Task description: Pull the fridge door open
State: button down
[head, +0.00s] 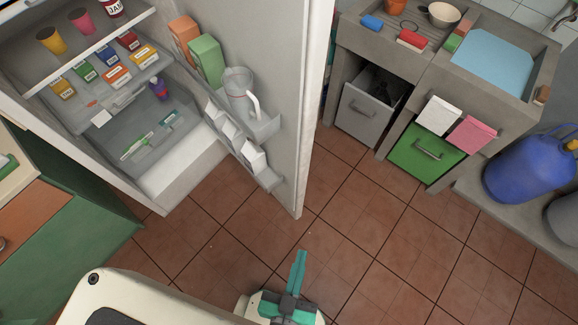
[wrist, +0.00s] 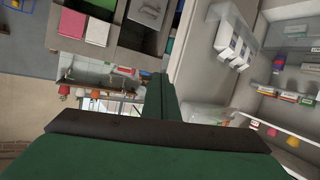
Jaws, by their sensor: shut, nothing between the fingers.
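The fridge door (head: 300,120) stands wide open in the head view, with its inner side and shelves facing the fridge interior. In the wrist view the door (wrist: 190,70) rises just beyond and right of my fingers. The fridge (head: 150,187) is open at the left, its shelves in plain view. My gripper (head: 298,268) is shut and empty, in front of the door's near lower corner in the picture. It looks apart from the door. In the wrist view my gripper's green fingers (wrist: 160,97) are together. The door's handle is not visible.
Door shelves hold cartons and a jug (head: 238,92). A green cabinet (head: 70,240) stands at the left. A counter with a grey drawer (head: 366,112) and a green drawer (head: 425,153) stands at the right, near a blue gas bottle (head: 530,165). The tiled floor (head: 400,235) between is clear.

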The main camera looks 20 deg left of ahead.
jog(key=w+a+f+n+g, duration=0.1)
jog(key=a+f+n+g, duration=0.15)
jog(key=f+n, duration=0.45)
jog(key=w+a+f+n+g, duration=0.2)
jog(key=a+f+n, duration=0.1)
jog(key=f, duration=0.9)
jog(key=n+t+h, duration=0.6)
jog(key=n+h, duration=0.4)
jog(key=n, duration=0.8)
send_near(287, 161)
jog(key=shift+g, duration=0.25)
jog(key=x, duration=0.6)
jog(key=shift+w, duration=0.3)
